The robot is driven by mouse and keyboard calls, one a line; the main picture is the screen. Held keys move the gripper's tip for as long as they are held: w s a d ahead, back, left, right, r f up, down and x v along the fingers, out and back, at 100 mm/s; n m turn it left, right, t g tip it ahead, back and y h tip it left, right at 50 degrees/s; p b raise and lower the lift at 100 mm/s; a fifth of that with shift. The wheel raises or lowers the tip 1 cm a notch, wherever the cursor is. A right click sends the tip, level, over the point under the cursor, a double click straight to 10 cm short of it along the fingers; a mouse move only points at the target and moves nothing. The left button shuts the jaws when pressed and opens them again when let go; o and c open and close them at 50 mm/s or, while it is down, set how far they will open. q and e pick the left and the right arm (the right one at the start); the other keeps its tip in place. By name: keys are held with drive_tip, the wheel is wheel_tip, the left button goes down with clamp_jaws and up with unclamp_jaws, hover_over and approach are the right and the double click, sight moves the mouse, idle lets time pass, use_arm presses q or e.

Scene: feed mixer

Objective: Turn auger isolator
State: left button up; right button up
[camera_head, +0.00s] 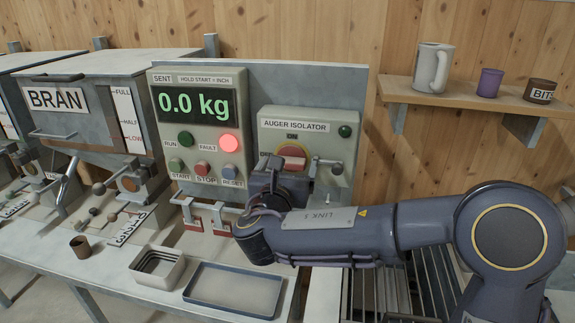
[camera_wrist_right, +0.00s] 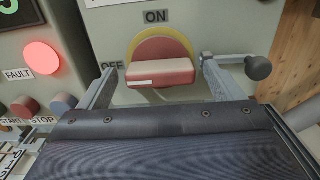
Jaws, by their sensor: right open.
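The auger isolator (camera_head: 308,133) is a grey-green box on the back panel, with a green lamp at its upper right. Its red rotary handle (camera_head: 292,152) sits on a yellow plate and also shows in the right wrist view (camera_wrist_right: 160,73). The handle's bar lies level, with ON above it and OFF to its left. My right gripper (camera_head: 292,172) is open in front of the isolator. In the right wrist view its fingers (camera_wrist_right: 157,80) stand either side of the handle, with gaps visible. My left gripper is out of view.
A ball-ended lever (camera_wrist_right: 258,68) is close to the right finger. The control box (camera_head: 201,120) at left reads 0.0 kg, with its red FAULT lamp lit. A white bin (camera_head: 158,278) and grey tray (camera_head: 235,304) stand below. A shelf (camera_head: 470,101) holds a mug and two cups.

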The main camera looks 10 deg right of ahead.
drive_tip(key=shift+c, duration=0.5)
drive_tip(key=c, duration=0.9)
drive_tip(key=shift+f+m+b, duration=0.15)
drive_tip(key=shift+m+b, duration=0.15)
drive_tip(key=shift+b, duration=0.4)
drive_tip(key=m+b, duration=0.6)
drive_tip(key=b, duration=0.3)
drive_tip(key=shift+f+b, duration=0.2)
drive_tip(key=shift+b, duration=0.1)
drive_tip(key=m+b, duration=0.7)
drive_tip(key=shift+r+m+b, duration=0.1)
drive_tip(key=shift+m+b, duration=0.2)
drive_tip(key=shift+r+m+b, duration=0.15)
drive_tip(key=shift+m+b, duration=1.25)
drive_tip(key=shift+m, duration=0.4)
